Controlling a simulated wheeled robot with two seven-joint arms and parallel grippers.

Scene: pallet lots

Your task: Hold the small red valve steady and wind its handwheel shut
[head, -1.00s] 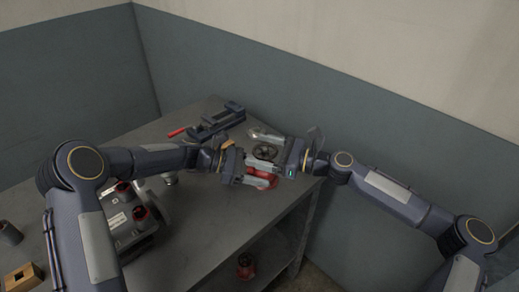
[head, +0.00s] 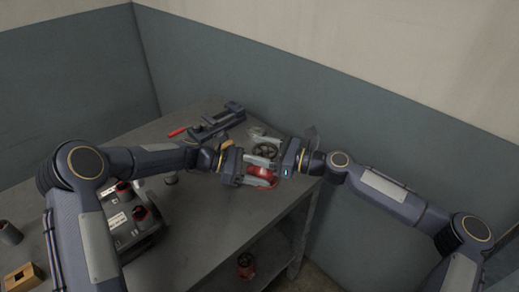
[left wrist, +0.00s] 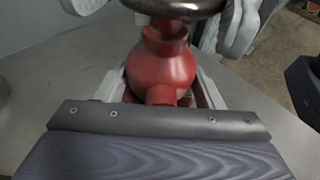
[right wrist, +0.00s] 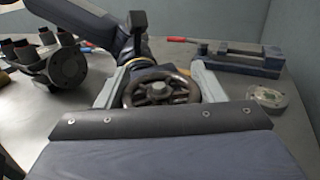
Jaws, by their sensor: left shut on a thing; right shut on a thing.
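The small red valve (head: 262,176) stands upright near the table's right end. Its round body (left wrist: 160,70) sits between the pale fingers of my left gripper (head: 260,172), which is shut on it low down. The dark spoked handwheel (right wrist: 160,92) tops the valve and also shows in the head view (head: 265,150). My right gripper (right wrist: 158,86) is shut on the handwheel, one pale finger on each side of the rim. The valve's base is mostly hidden behind my left gripper.
A dark vise (head: 215,122) with a red handle lies behind, towards the wall. A round grey fitting (right wrist: 268,97) lies near the valve. A grey block with red-rimmed ports (head: 128,215) stands at the left. A red item (head: 245,262) sits on the lower shelf.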

